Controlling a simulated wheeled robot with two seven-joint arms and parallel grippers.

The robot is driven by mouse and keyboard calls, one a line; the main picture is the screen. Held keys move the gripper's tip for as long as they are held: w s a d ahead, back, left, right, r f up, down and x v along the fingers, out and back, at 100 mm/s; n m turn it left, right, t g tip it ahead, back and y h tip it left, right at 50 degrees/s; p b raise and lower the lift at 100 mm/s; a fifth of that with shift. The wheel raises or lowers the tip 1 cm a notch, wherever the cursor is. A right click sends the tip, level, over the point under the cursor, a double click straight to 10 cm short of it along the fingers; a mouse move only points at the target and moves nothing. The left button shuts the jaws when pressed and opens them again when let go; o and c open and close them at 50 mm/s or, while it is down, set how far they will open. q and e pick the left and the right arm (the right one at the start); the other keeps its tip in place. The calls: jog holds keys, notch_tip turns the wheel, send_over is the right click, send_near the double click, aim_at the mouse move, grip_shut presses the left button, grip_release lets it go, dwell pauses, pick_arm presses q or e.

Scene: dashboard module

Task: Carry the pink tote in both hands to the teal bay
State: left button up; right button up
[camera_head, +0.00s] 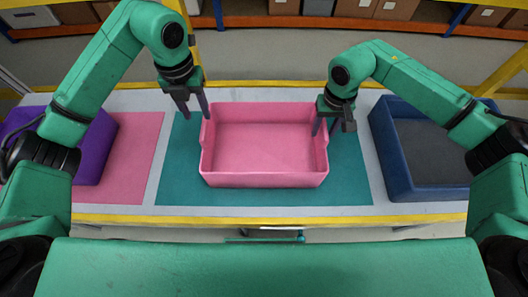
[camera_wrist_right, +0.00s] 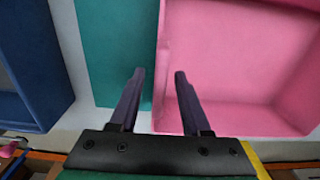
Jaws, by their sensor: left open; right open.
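The pink tote (camera_head: 265,180) is empty and stands upright on the teal bay (camera_head: 345,185), in the middle of the table in the head view. My left gripper (camera_head: 197,118) is open at the tote's left end, above or beside its left wall. My right gripper (camera_head: 325,130) is open at the tote's right end. In the right wrist view my right gripper (camera_wrist_right: 158,75) has its fingers apart, one on each side of the edge of the pink tote (camera_wrist_right: 225,60). Whether either gripper touches the tote cannot be told.
A purple tote (camera_head: 100,150) stands at the left on a pink bay (camera_head: 135,170). A dark blue tote (camera_head: 425,190) stands at the right, also seen in the right wrist view (camera_wrist_right: 45,60). Shelves with cardboard boxes (camera_head: 395,8) stand behind the table.

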jog(key=shift+r, duration=0.1)
pick_arm(q)
notch_tip(320, 180, up, 4)
jog(key=shift+f, duration=0.1)
pick_arm(e)
notch_tip(320, 180, up, 12)
